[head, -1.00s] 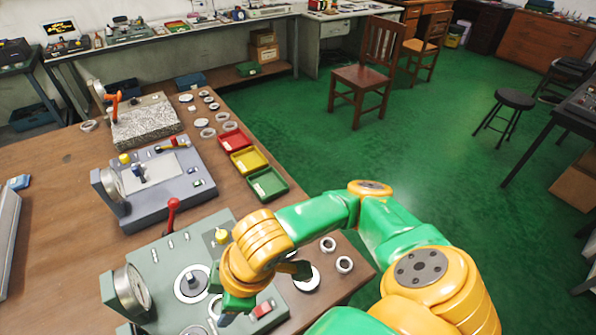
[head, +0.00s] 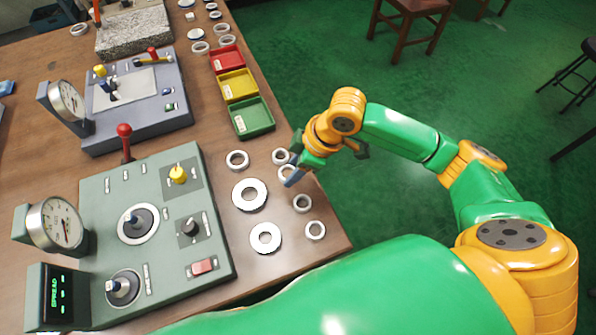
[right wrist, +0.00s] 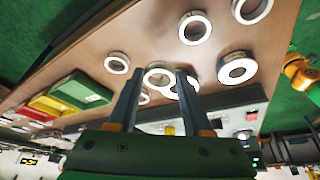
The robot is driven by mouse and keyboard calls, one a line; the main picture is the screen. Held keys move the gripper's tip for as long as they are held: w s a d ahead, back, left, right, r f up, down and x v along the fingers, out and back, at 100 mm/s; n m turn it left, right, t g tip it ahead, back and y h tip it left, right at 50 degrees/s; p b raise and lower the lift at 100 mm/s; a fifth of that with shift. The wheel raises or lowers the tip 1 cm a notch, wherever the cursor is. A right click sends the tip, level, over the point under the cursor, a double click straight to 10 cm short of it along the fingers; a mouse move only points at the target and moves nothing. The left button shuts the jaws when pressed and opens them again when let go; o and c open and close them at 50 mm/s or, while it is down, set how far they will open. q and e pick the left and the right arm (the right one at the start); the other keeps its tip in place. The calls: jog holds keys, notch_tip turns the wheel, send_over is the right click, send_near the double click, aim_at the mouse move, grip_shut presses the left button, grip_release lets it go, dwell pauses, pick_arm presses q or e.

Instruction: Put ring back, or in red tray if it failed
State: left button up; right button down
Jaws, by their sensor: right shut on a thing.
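My right gripper (head: 287,176) is over the right part of the brown table, among small metal rings. It is shut on a ring (right wrist: 160,75), which shows between the fingertips in the right wrist view. In the head view this held ring (head: 284,171) is partly hidden by the fingers. I cannot tell whether it touches the table. The red tray (head: 226,59) lies at the back, in line with the yellow tray (head: 238,85) and green tray (head: 252,118); all look empty. My left gripper is not in view.
Other small rings (head: 237,160) (head: 302,203) (head: 315,230) and two larger white rings (head: 249,195) (head: 265,238) lie nearby. A grey-green tester (head: 160,270) with a dial gauge (head: 55,225) and small green-lit screen stands left. A blue-grey device (head: 135,95) stands behind it.

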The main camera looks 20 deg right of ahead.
jog(key=shift+w+d+f, duration=0.35)
jog(key=shift+w+f, duration=0.05)
jog(key=shift+f, duration=0.25)
jog(key=shift+w+d+f, duration=0.35)
jog(key=shift+f, duration=0.25)
jog(key=shift+s+a+f, duration=0.1)
jog(key=shift+a+f, duration=0.1)
jog(key=shift+f, duration=1.05)
jog(key=shift+f, duration=0.1)
jog(key=shift+f, duration=0.1)
jog(key=shift+c, duration=1.6)
grip_release()
